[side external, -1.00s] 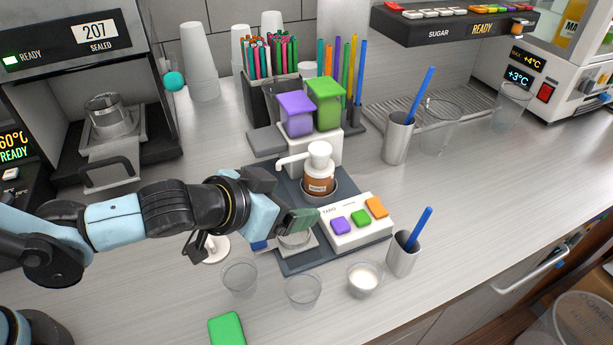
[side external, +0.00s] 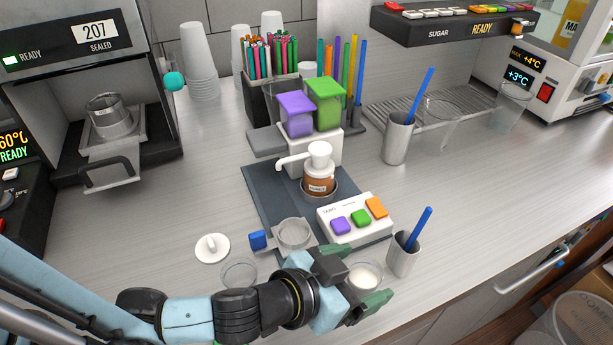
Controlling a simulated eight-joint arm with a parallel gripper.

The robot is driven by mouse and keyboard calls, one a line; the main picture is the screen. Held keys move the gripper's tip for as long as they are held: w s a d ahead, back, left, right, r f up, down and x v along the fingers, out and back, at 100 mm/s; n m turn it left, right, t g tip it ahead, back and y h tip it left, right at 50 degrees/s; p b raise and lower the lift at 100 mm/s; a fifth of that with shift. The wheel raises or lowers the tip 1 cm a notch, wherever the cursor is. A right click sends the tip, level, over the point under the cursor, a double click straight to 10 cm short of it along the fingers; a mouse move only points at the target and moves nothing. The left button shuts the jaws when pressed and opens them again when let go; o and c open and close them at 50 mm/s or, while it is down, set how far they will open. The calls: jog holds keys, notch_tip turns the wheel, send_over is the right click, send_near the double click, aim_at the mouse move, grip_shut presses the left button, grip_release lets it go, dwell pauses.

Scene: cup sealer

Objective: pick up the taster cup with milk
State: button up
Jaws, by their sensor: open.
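The taster cup with milk (side external: 368,270) is a small clear cup with white contents. It stands on the counter at the lower middle, in front of the button panel. My gripper (side external: 357,278) is open, with its green-tipped fingers beside this cup. A dark part of the gripper hides some of the cup's left side. I cannot tell whether a finger touches the cup.
A metal cup with a blue stick (side external: 403,254) stands just right of the milk cup. An empty clear cup (side external: 239,272) is partly behind my arm. The white button panel (side external: 352,218) and dispenser (side external: 319,175) stand behind.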

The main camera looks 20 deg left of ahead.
aim_at(375, 268)
jog(key=shift+x, duration=2)
jog(key=c, duration=1.1)
jog(key=shift+r, duration=0.15)
